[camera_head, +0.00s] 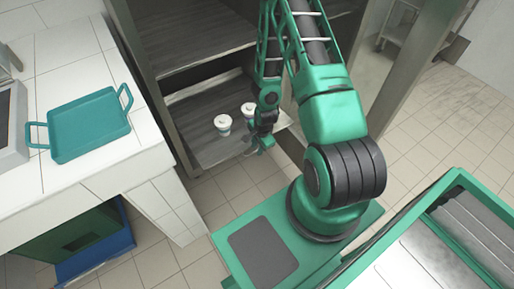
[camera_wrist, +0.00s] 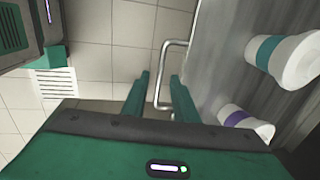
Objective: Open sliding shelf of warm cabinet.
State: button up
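The warm cabinet (camera_head: 144,36) stands open at the back centre in the head view. Its lower sliding shelf (camera_head: 207,147) carries two white lidded cups (camera_head: 222,123) (camera_head: 248,108). In the wrist view the shelf's grey surface (camera_wrist: 225,65) is at the right, with a bent metal handle (camera_wrist: 162,72) on its edge. My gripper (camera_wrist: 162,78) is open, its two green fingers apart, one on each side of the handle as seen here. I cannot tell whether they touch it. In the head view my gripper (camera_head: 260,146) is at the shelf's front edge, partly hidden by the arm.
The cups show close at the right in the wrist view, with teal (camera_wrist: 285,60) and purple (camera_wrist: 248,123) bands. A white counter (camera_head: 100,160) with a teal tray (camera_head: 88,125) stands left of the cabinet. Tiled floor (camera_head: 235,185) is clear before the shelf.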

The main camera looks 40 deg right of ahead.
notch_tip(320, 180, up, 10)
jog(key=s, duration=0.2)
dwell(0.3)
jog(key=shift+r, duration=0.1)
dwell(0.3)
jog(key=s+d+r+n+g, duration=0.1)
jog(key=s+d+r+n, duration=0.1)
jog(key=r, duration=0.5)
jog(key=s+d+r+n+h, duration=0.1)
jog(key=s+d+r+n, duration=0.1)
jog(key=r, duration=0.6)
jog(key=s+d+r+n+g, duration=0.1)
jog(key=s+d+r+n, duration=0.15)
jog(key=r, duration=0.45)
jog(key=s+a+r+n, duration=0.2)
jog(key=s+r, duration=0.5)
jog(key=s+a+r+n+y, duration=0.1)
jog(key=s+r+n, duration=0.2)
jog(key=s+r, duration=0.4)
jog(key=shift+s+a+r, duration=0.15)
jog(key=shift+s+a, duration=0.25)
jog(key=shift+s, duration=0.35)
